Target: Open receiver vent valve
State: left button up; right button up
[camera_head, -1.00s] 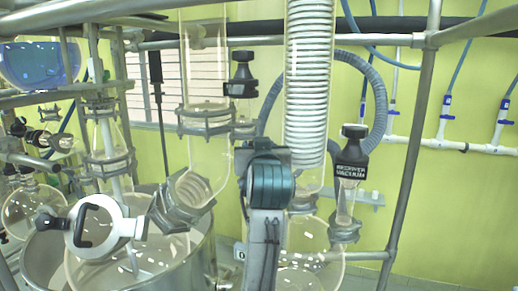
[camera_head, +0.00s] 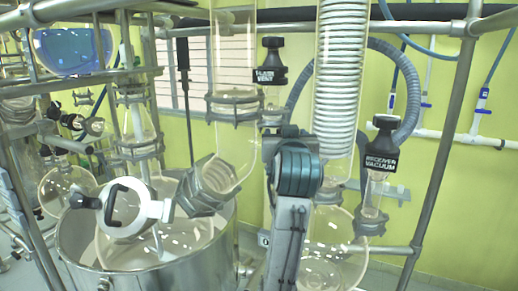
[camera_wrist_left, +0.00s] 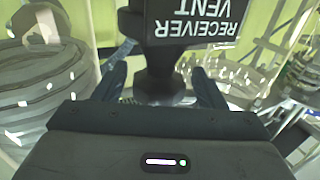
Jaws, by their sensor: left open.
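The receiver vent valve shows upside down in the left wrist view, with its black label (camera_wrist_left: 195,18) reading "RECEIVER VENT" and a dark knob (camera_wrist_left: 160,82) below it. My left gripper (camera_wrist_left: 161,88) is open, with one finger on each side of the knob. The wrist view does not settle whether the fingers touch it. In the head view, my arm covers the middle of the glassware, and I cannot make out this valve or my left fingertips there. My right gripper is not in view.
The similar receiver vacuum valve (camera_head: 381,160) stands right of my arm, and the flask vent valve (camera_head: 270,75) is up behind it. A coiled glass condenser (camera_head: 338,85), metal rods and a steel vessel (camera_head: 190,262) crowd the space.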

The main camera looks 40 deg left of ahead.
pick_arm(q)
jog(key=shift+m+t+h, duration=0.3)
